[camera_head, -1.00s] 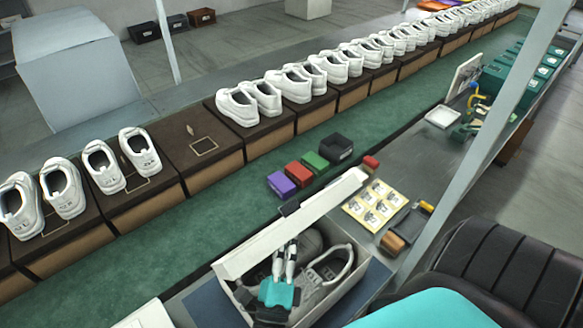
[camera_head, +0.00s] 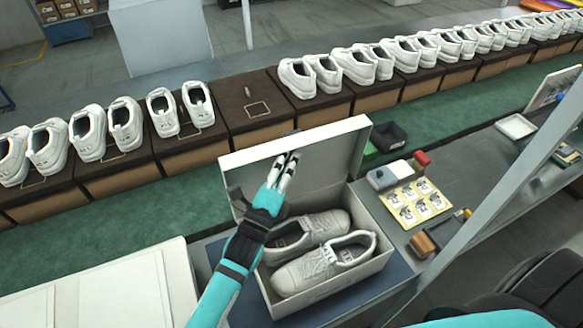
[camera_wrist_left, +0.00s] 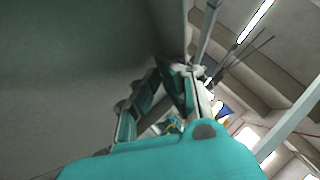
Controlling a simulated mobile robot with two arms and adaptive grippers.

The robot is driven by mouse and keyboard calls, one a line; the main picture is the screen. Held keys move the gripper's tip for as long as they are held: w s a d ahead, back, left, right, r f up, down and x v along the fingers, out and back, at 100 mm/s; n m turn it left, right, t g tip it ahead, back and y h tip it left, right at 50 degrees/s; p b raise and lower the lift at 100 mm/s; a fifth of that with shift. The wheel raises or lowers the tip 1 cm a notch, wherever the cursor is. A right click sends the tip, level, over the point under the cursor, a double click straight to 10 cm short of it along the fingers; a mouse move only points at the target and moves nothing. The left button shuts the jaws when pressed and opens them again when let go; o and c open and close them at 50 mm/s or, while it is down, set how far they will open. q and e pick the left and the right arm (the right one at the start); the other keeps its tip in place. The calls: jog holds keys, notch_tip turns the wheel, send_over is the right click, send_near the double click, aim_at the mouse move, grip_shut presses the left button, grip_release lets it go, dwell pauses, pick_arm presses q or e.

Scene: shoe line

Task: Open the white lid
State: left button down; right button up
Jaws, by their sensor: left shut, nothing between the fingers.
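The white lid (camera_head: 330,150) of the shoe box stands raised at the back of the box (camera_head: 340,285), tilted upright. Two white-grey shoes (camera_head: 325,262) lie inside the open box. My left gripper (camera_head: 288,160) is shut and empty, in front of the lid's inner face near its upper edge. In the left wrist view the closed fingers (camera_wrist_left: 188,75) are beside a large grey surface at the left, which appears to be the lid. Whether the fingertips touch the lid, I cannot tell. My right gripper is not in view.
A yellow sticker sheet (camera_head: 415,203) and a brown-handled tool (camera_head: 438,235) lie right of the box. A row of white shoes stands beyond. White panels (camera_head: 110,295) lie at the left.

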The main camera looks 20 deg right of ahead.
pick_arm(q)
jog(key=v, duration=1.2)
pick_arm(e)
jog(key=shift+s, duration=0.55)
pick_arm(q)
jog(key=shift+a, duration=0.1)
